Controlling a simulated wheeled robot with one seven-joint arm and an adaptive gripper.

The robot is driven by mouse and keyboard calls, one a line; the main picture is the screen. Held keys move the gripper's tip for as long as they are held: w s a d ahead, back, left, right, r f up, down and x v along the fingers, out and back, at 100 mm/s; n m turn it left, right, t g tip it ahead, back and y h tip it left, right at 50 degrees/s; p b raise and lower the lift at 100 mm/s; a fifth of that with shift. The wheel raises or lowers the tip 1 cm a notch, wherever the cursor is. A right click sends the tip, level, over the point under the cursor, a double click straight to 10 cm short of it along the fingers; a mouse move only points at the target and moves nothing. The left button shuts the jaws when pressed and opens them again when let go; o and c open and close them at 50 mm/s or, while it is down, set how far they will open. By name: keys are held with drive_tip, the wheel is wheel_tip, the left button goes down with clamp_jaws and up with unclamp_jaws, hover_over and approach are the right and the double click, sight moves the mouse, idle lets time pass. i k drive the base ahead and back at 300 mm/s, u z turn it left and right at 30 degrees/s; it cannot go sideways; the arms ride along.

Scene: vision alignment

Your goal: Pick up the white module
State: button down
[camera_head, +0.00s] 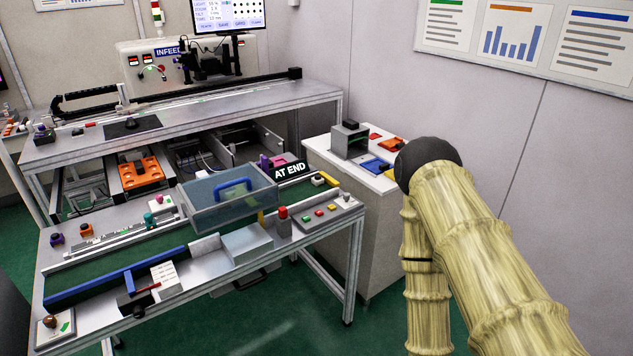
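I cannot tell for certain which thing is the white module. A small white piece (319,180) lies at the far right end of the front bench, near the "AT END" sign (290,171). A pale block with a printed white label (163,273) stands at the front left of that bench, beside a blue bar (115,277). My arm, in a tan ribbed sleeve with a dark joint, fills the right side. My gripper is outside the picture.
The front bench (225,283) carries a clear-walled bin (228,205), a button panel (322,213) and rails. A back bench (95,150) holds a monitor and an infeed unit. A white cabinet (345,172) with coloured trays stands right. Green floor (270,335) is open in front.

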sight(318, 180)
drive_tip(key=k, duration=0.6)
drive_tip(key=u, duration=0.75)
drive_tip(key=i, duration=1.75)
drive_tip(key=z, duration=0.45)
